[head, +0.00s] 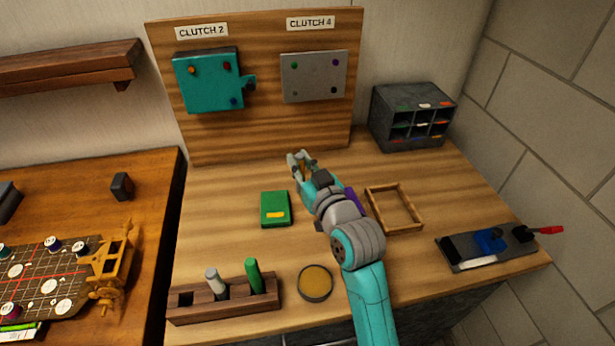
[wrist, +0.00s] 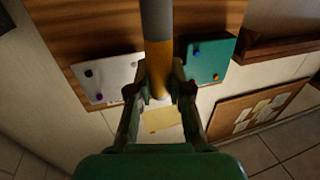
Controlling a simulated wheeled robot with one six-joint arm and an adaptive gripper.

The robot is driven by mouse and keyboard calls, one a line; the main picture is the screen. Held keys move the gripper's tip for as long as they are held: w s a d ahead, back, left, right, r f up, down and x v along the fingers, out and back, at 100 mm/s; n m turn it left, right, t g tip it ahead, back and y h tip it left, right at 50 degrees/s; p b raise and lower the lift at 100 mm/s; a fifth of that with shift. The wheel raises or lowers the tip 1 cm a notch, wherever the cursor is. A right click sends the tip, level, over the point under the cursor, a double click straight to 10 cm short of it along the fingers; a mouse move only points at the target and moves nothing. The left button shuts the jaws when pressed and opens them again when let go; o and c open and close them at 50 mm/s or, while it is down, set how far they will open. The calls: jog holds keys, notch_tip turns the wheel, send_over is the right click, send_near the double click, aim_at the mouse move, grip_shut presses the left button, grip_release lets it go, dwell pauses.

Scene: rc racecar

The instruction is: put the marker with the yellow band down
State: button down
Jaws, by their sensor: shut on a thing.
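My gripper (head: 302,160) is over the far middle of the workbench, in front of the upright board. In the wrist view my gripper (wrist: 160,78) is shut on a marker (wrist: 157,22) with a grey body and a yellow-orange band between the fingers. In the head view the held marker is mostly hidden by the gripper. A dark wooden holder (head: 183,314) stands at the bench's front left. A grey marker (head: 213,281) and a green marker (head: 254,274) stand upright in it, and its left slot looks empty.
A green box (head: 275,209), a round tan-topped dish (head: 315,282) and an empty wooden frame (head: 418,229) lie on the bench. A purple item (head: 352,200) is partly behind my arm. A dark compartment rack (head: 379,126) stands back right. Bare wood lies left of the green box.

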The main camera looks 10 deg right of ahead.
jog(key=shift+d+f, duration=0.1)
jog(key=shift+f, duration=2.15)
jog(key=shift+f, duration=0.2)
jog(key=c, duration=1.1)
grip_release()
jog(key=shift+r, duration=0.1)
